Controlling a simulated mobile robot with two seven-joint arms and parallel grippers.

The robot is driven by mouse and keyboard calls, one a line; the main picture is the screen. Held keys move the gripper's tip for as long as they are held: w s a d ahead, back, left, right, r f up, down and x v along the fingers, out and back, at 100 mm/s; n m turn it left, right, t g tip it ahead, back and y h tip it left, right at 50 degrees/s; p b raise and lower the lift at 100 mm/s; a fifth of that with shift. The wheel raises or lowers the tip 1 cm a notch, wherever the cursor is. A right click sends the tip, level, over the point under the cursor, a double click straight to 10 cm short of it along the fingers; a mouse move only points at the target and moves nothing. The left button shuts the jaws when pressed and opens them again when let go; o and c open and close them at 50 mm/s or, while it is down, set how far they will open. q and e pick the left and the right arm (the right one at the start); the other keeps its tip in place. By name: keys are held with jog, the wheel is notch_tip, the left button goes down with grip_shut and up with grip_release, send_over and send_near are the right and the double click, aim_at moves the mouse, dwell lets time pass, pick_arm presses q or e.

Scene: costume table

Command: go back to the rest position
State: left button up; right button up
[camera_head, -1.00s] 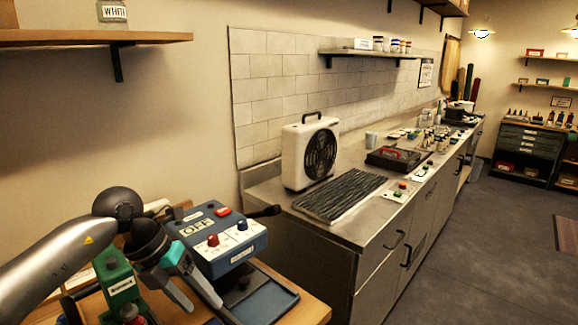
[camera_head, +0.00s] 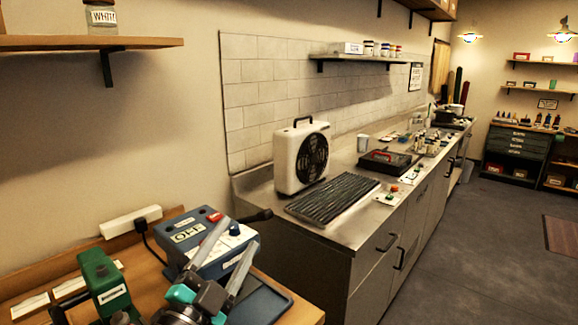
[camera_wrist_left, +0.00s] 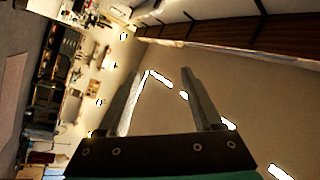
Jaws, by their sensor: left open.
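My left gripper (camera_head: 239,234) is at the bottom of the head view, in front of the blue switch box. Its two grey fingers point up and stand apart, with nothing seen between them. In the left wrist view the same open fingers (camera_wrist_left: 163,78) frame only a plain wall and bright strips. My right gripper is in neither view.
The blue box marked OFF (camera_head: 195,240), a green device (camera_head: 103,285) and a blue tray (camera_head: 262,303) stand on the wooden table (camera_head: 305,312). A steel counter (camera_head: 345,225) holds a white fan (camera_head: 302,158) and a dark ribbed mat (camera_head: 333,197). Grey floor (camera_head: 490,235) is clear at right.

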pick_arm(q)
jog(key=s+a+f+n+g+y, duration=0.35)
jog(key=a+f+n+y, duration=0.4)
jog(key=f, duration=0.35)
jog(key=s+f+n+g, duration=0.1)
jog(key=s+f+g, duration=0.1)
jog(key=s+f, duration=0.2)
jog(key=s+f+n+g, duration=0.2)
jog(key=s+f+g, duration=0.1)
jog(key=f, duration=0.1)
jog(key=s+a+f+n+g+y, duration=0.1)
jog(key=s+f+g, duration=0.2)
jog(key=s+f, duration=0.1)
jog(key=shift+s+a+f, duration=0.1)
jog(key=shift+s+f, duration=0.15)
jog(key=shift+s, duration=0.1)
jog(key=s+d+f+g+h, duration=0.15)
jog(key=s+f+g, duration=0.35)
jog(key=s, duration=0.6)
notch_tip(320, 180, down, 24)
jog(key=s+f+g+b, duration=0.1)
jog(key=s+g+b, duration=0.1)
jog(key=s+a+f+b, duration=0.2)
jog(key=s+f, duration=1.2)
jog(key=s, duration=0.1)
jog(key=shift+a+f+g, duration=0.2)
jog(key=shift+a+g, duration=0.1)
jog(key=shift+g, duration=0.05)
